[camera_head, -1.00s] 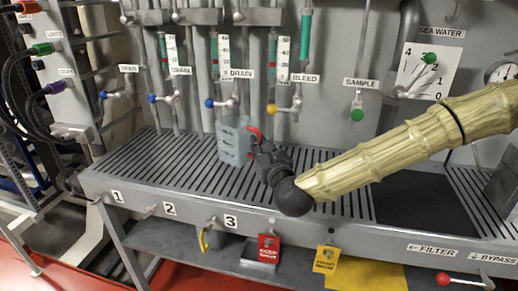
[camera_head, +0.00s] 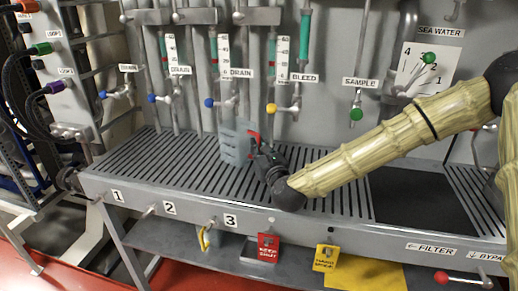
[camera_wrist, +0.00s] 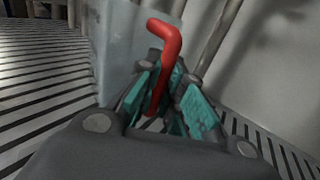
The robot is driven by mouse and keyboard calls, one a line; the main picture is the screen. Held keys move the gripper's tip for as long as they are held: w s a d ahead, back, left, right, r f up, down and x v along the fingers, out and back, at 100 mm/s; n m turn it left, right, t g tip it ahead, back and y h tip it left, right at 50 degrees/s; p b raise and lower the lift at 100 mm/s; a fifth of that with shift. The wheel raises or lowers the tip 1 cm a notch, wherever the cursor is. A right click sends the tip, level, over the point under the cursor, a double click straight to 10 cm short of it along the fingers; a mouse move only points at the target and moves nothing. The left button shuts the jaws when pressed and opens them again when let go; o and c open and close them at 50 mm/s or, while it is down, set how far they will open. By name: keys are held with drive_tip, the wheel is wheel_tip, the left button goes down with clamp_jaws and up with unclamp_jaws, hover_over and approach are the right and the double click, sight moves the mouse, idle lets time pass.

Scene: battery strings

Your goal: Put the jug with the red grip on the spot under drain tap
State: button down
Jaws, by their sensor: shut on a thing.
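The jug (camera_head: 236,143) is a clear, bluish box-like vessel with a red grip (camera_head: 254,137) on its right side. It stands upright on or just above the slatted bench top, near the back; I cannot tell if its base touches. My gripper (camera_head: 259,148) is shut on the red grip from the front right. In the wrist view the red grip (camera_wrist: 164,62) passes between the teal finger pads, with the jug wall (camera_wrist: 128,50) behind it at left. Drain taps with blue knobs (camera_head: 209,103) line the back wall, the rightmost just above and left of the jug. The spot is not distinguishable.
A yellow-knobbed bleed tap (camera_head: 271,108) and a green-knobbed sample tap (camera_head: 356,114) hang to the right. The slatted bench (camera_head: 150,165) is clear left of the jug. A dark panel (camera_head: 420,200) lies at right. Red and yellow tags hang from the front edge.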

drive_tip(key=shift+f, duration=0.1)
drive_tip(key=shift+f, duration=0.15)
drive_tip(key=c, duration=1.6)
unclamp_jaws()
drive_tip(key=shift+o, duration=0.2)
drive_tip(key=shift+r, duration=0.25)
drive_tip(key=v, duration=1.2)
drive_tip(key=shift+b, duration=0.35)
